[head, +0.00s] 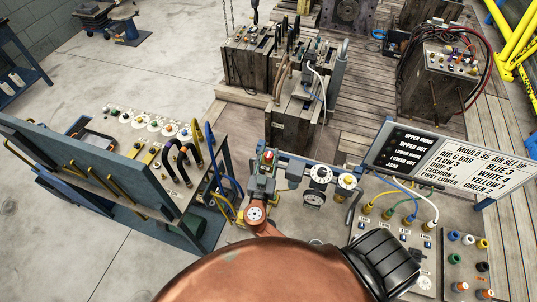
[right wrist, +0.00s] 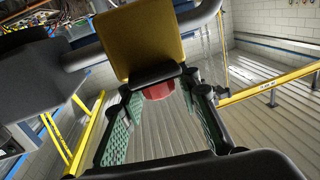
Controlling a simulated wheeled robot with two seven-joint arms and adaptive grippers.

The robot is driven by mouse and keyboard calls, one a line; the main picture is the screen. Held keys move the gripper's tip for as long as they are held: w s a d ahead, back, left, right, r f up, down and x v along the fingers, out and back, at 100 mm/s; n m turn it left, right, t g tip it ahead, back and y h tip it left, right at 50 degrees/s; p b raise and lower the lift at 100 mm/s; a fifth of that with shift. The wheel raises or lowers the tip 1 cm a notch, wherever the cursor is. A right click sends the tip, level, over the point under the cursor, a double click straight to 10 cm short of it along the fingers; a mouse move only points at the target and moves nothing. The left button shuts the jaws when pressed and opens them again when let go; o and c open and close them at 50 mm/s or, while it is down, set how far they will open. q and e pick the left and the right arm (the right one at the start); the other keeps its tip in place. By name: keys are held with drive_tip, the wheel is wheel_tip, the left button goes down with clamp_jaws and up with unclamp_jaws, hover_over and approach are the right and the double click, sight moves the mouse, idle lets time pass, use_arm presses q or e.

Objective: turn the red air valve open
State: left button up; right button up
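The red valve knob (head: 268,156) shows at the left end of the air unit, by a pressure gauge (head: 313,198). My right gripper (head: 262,178) is right by it, just in front, and hides part of the valve body. In the right wrist view, my right gripper's (right wrist: 163,118) two green-padded fingers stand apart. A red part (right wrist: 158,90), likely the valve knob, shows between and beyond them, partly covered by a dark piece. Floor shows in the gap, and I see no clear contact. My left gripper is not in view.
The sign board (head: 450,158) stands at the right, above a panel with coloured hoses (head: 405,205). A blue-framed panel with several knobs and hoses (head: 150,140) is at the left. Wooden crates (head: 295,120) stand behind. Open concrete floor (head: 130,75) lies at the upper left.

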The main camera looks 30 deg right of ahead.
drive_tip(key=shift+s+r, duration=0.1)
drive_tip(key=shift+s, duration=0.15)
drive_tip(key=c, duration=0.3)
drive_tip(key=shift+c, duration=0.8)
clamp_jaws()
drive_tip(key=n+t+y+b, duration=0.1)
drive_tip(key=n+y+b, duration=0.1)
drive_tip(key=b, duration=0.1)
drive_tip(key=n+t+y+b, duration=0.1)
drive_tip(key=y+b, duration=0.1)
drive_tip(key=shift+f+t, duration=0.25)
drive_tip(key=shift+t, duration=0.05)
drive_tip(key=n+t+y+b, duration=0.1)
drive_tip(key=n+y, duration=0.1)
drive_tip(key=y, duration=0.1)
drive_tip(key=shift+r+y, duration=0.15)
drive_tip(key=shift+y, duration=0.15)
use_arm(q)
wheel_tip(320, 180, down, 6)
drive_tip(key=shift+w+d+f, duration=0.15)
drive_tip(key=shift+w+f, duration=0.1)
use_arm(e)
drive_tip(key=shift+r+n+t+y, duration=0.1)
drive_tip(key=shift+n+t+y, duration=0.2)
drive_tip(key=shift+n+y, duration=0.85)
drive_tip(key=shift+y, duration=0.35)
